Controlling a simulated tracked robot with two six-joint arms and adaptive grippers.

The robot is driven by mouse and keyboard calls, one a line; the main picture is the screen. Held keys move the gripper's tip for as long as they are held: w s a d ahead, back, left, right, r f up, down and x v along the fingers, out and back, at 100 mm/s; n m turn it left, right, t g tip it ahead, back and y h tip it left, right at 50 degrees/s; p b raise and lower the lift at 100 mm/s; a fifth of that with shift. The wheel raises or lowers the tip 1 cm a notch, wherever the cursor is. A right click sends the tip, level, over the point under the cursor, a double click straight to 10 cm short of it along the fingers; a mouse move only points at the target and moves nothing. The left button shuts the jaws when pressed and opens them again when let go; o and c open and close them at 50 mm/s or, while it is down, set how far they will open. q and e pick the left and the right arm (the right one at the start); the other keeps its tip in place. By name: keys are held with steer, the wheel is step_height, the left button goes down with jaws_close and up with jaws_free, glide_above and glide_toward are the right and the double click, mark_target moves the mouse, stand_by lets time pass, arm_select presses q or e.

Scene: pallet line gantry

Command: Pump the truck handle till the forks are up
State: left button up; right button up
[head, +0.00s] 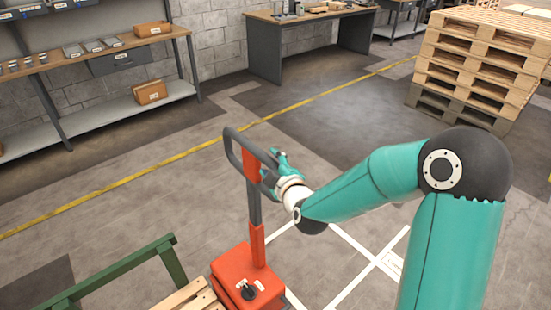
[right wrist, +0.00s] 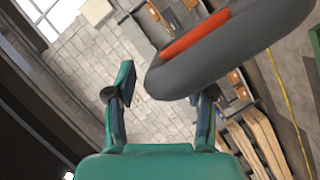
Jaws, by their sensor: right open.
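The pallet truck is red, with its body (head: 240,282) at the bottom of the head view. Its handle stands nearly upright, with a dark grey loop (head: 229,148) and a red part at the top. My right gripper (head: 273,168) is beside the loop's right side. In the right wrist view the gripper (right wrist: 165,88) is open, and the handle loop (right wrist: 240,45) crosses near its right finger, covering that fingertip. I cannot tell whether they touch. The forks are not visible. My left gripper is not in view.
Stacked pallets (head: 478,60) stand at the back right. A shelf bench (head: 100,55) and a desk (head: 310,18) line the wall. The floor behind the truck is clear.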

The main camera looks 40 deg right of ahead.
steer(key=shift+w+f, duration=0.1)
steer(key=shift+w, duration=0.2)
